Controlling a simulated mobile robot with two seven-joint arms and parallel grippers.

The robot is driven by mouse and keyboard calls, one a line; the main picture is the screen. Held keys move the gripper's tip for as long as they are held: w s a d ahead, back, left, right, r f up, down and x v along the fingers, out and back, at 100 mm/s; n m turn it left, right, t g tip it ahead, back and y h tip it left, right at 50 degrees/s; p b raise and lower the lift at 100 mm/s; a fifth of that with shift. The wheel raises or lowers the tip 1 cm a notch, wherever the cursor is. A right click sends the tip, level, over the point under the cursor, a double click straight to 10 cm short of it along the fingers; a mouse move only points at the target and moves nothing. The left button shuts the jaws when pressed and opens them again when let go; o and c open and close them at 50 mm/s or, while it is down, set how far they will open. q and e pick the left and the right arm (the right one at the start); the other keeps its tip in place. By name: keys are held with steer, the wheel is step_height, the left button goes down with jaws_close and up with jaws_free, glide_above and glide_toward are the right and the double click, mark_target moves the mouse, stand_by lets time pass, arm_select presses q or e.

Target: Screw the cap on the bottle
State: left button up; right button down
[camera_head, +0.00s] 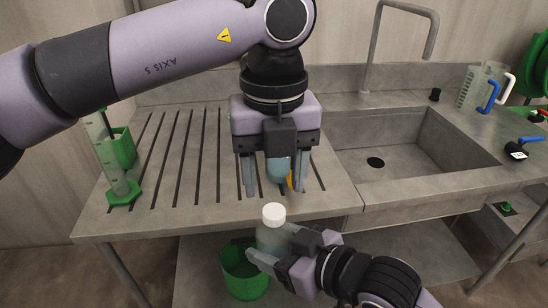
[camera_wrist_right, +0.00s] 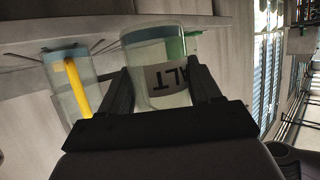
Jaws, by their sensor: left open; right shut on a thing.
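A pale translucent bottle (camera_head: 268,238) is held upright in front of the counter's front edge. A white cap (camera_head: 273,214) sits on its top; I cannot tell how tight it is. My right gripper (camera_head: 275,247) is shut on the bottle's body. In the right wrist view the bottle (camera_wrist_right: 165,52) stands between the two fingers, with a dark-lettered label showing. My left gripper (camera_head: 277,178) points down, open, with its fingers apart. It is above and a little behind the cap in the picture, not touching it.
A jug with a blue band and yellow handle (camera_wrist_right: 70,85) is partly hidden behind my left gripper in the head view. A green bin (camera_head: 245,280) stands below. A green-footed cylinder (camera_head: 121,190) is on the left. The sink (camera_head: 400,150) is on the right.

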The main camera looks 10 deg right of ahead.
mark_target(273, 211)
arm_select(q)
step_height(273, 211, down, 6)
steer(key=shift+r, duration=0.15)
stand_by(0.3)
jaws_close()
